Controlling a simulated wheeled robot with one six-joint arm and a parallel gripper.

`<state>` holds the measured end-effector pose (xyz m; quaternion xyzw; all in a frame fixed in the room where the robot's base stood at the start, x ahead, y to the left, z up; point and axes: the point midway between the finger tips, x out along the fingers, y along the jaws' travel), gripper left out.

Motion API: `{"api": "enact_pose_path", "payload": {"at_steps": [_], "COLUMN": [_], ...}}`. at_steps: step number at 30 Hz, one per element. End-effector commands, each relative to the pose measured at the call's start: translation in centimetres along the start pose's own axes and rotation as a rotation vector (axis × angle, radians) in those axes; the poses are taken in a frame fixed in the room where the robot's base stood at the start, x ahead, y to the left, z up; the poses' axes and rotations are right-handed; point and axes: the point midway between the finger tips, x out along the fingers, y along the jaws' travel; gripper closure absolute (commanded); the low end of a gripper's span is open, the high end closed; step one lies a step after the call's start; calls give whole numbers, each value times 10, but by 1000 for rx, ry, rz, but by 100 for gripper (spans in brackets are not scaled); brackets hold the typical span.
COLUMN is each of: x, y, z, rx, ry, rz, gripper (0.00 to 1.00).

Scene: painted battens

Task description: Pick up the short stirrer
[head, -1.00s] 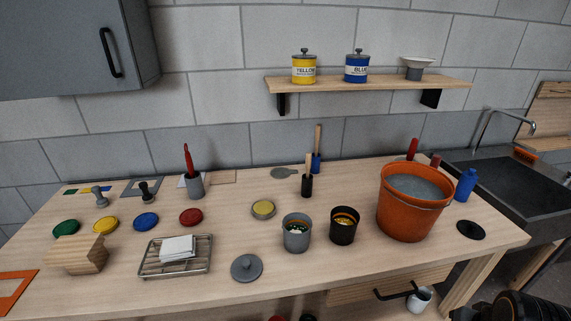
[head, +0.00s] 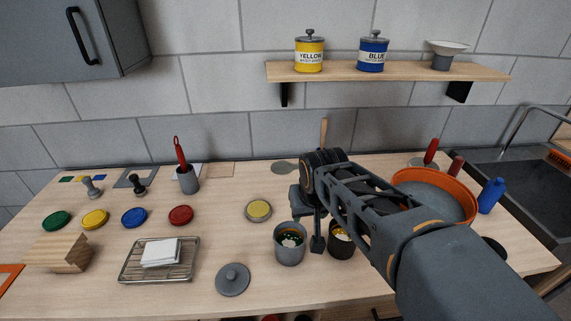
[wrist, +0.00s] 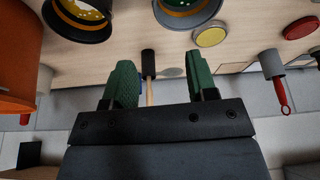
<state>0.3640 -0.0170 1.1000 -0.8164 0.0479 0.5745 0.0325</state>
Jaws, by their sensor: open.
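The short stirrer has a black lower end (wrist: 148,63) and a pale wooden handle (wrist: 150,92); both show in the wrist view between the fingers. My gripper (wrist: 161,68) is open, its two green fingers apart on either side of the stirrer, with no clear contact. A bit of blue (wrist: 140,78) shows close by the short stirrer in the wrist view.
A grey cup (head: 290,245) and a black cup (head: 341,247) stand in front of my gripper. An orange bucket (head: 470,204) is to the right, partly behind my arm. A yellow-topped lid (head: 258,210) lies left. A red-handled tool stands in a grey cup (head: 188,180).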

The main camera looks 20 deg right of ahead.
Motion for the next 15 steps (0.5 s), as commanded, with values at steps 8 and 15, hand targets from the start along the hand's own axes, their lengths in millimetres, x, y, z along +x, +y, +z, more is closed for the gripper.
{"api": "enact_pose_path", "payload": {"at_steps": [8, 15], "x": [-22, -14], "y": [30, 49], "z": [-144, -208], "rx": [193, 294], "ry": [21, 40], "rz": [75, 113], "gripper": [48, 48]}}
